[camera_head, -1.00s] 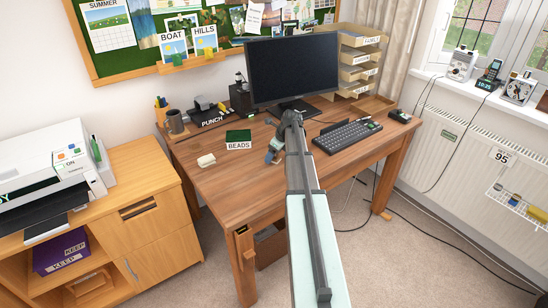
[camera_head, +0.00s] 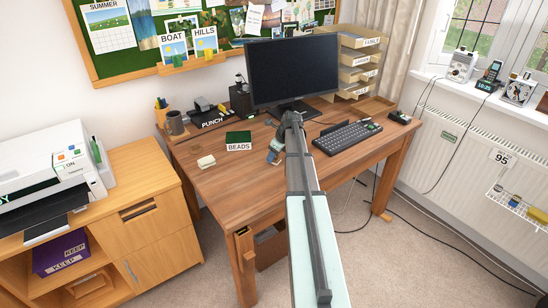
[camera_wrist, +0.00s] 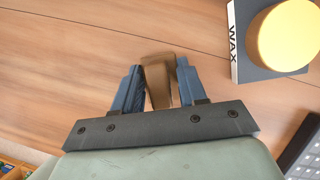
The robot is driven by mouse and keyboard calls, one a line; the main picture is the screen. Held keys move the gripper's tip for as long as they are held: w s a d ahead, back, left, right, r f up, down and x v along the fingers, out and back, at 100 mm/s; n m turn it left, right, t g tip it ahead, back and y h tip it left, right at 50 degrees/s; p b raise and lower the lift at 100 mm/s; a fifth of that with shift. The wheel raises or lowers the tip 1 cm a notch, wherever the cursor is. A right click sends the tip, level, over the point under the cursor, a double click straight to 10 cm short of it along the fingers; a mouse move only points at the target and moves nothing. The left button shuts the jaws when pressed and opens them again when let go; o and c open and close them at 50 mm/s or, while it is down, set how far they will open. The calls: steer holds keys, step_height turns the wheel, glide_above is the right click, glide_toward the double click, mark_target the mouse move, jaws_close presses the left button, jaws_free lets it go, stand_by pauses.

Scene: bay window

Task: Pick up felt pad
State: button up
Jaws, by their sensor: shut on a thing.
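In the wrist view, a brown felt pad (camera_wrist: 158,82) sits between the two blue fingers of my gripper (camera_wrist: 157,84), just above or on the wooden desk. The fingers are shut on it, and its far end sticks out a little between them. In the head view my gripper (camera_head: 274,156) shows only in part, low over the desk (camera_head: 222,183). My own arm hides the rest of it, and the pad is too small to make out clearly there.
A dark box marked WAX with a yellow round thing (camera_wrist: 288,35) lies right of the fingers. A keyboard (camera_head: 347,136) and monitor (camera_head: 293,68) stand to the right and behind. A green BEADS box (camera_head: 239,138) and a pale block (camera_head: 206,162) lie left.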

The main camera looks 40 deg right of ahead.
step_height(320, 180, up, 10)
stand_by(0.6)
steer(key=o, duration=0.4)
steer(key=c, duration=0.3)
